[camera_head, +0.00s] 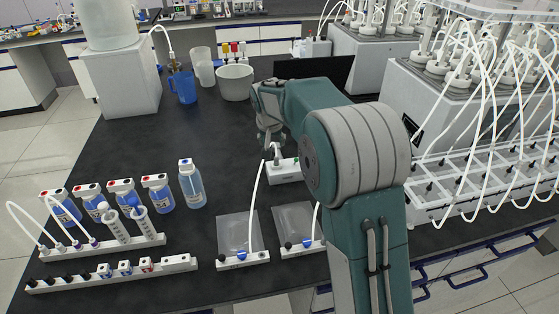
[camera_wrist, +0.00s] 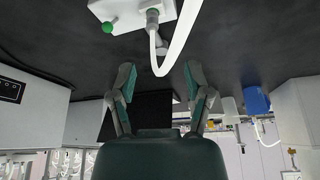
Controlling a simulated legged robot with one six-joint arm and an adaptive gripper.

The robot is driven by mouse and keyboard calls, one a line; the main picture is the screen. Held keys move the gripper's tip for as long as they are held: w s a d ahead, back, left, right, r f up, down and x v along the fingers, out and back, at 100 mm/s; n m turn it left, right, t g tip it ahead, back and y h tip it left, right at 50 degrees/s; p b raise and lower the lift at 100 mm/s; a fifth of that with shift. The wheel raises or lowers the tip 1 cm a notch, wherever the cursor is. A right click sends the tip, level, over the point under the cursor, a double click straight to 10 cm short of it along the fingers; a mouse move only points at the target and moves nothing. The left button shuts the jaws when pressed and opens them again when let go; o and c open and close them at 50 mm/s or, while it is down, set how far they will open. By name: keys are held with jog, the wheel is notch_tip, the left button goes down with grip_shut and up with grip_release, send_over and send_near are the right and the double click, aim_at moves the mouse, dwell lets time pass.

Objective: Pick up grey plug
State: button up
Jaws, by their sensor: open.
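A white box (camera_head: 284,175) stands on the black bench, just beyond the two clear bags. A grey plug (camera_wrist: 152,17) with a white tube sits on this box, at the top of the wrist view. In the head view the plug (camera_head: 276,153) is small and partly obscured near my gripper. My gripper (camera_wrist: 160,82) is open with nothing between its fingers. In the wrist view the plug and the curved tube lie beyond the fingertips, apart from them. In the head view my gripper (camera_head: 268,142) is above the bench near the box, and my arm hides part of the area.
A green knob (camera_wrist: 107,27) is on the box. Clear bags (camera_head: 238,228) with white holders lie in front. Bottles (camera_head: 192,185) and white racks (camera_head: 110,275) stand left. A blue jug (camera_head: 184,87) and white bowl (camera_head: 235,82) stand behind. Tubed reactors (camera_head: 470,120) fill the right.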

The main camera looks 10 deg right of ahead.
aim_at(276, 158)
jog(key=x, duration=0.4)
jog(key=shift+a+f, duration=0.15)
jog(key=shift+w+d+f, duration=0.15)
jog(key=shift+d+f, duration=0.2)
jog(key=shift+f, duration=0.05)
jog(key=x, duration=0.4)
jog(key=shift+d+f, duration=0.3)
jog(key=shift+d, duration=0.05)
jog(key=shift+f, duration=0.2)
grip_shut()
